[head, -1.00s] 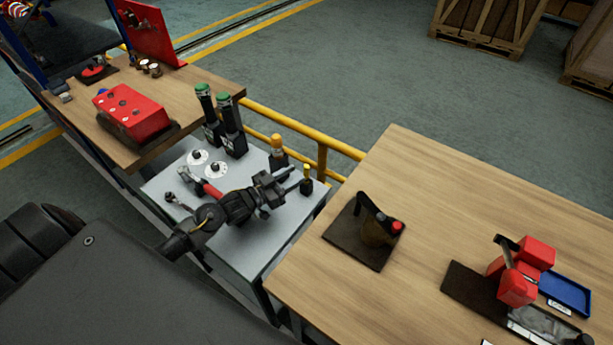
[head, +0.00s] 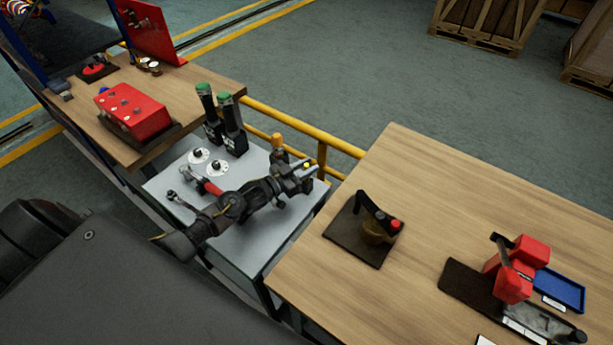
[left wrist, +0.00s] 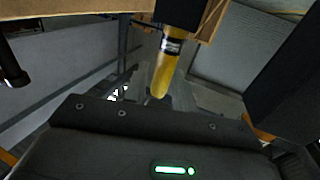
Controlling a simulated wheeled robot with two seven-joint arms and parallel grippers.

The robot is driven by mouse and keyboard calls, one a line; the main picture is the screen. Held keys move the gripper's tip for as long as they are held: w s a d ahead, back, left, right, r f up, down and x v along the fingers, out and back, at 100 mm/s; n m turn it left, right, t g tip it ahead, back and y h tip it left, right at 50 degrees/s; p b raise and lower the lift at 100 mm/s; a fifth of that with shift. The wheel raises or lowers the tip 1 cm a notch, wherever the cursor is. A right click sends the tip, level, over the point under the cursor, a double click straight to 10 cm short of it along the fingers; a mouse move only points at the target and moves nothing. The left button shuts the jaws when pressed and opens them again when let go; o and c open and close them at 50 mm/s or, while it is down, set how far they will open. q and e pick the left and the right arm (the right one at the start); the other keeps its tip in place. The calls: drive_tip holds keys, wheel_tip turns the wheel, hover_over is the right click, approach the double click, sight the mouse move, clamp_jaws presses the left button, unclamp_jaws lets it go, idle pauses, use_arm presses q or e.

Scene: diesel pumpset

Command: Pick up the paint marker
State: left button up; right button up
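The paint marker has a yellow cap (head: 306,165) and stands at the right end of the grey metal bench. In the left wrist view the yellow and black marker (left wrist: 166,66) appears in the upper middle, in front of the palm, with a pale band on it. My left gripper (head: 303,175) reaches over the bench from the left, with its fingertips around or beside the cap. It looks open, with space on both sides of the marker in the wrist view. The gripper hides the marker's lower part in the head view. My right gripper is out of view.
Two green-topped black devices (head: 229,125) and an orange-topped one (head: 277,145) stand behind the arm. The grey bench (head: 262,235) adjoins a wooden table (head: 450,190) holding a dark mat with an oil can (head: 375,230). A yellow rail (head: 300,128) runs behind.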

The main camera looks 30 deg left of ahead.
use_arm(q)
clamp_jaws()
drive_tip(key=shift+r, duration=0.15)
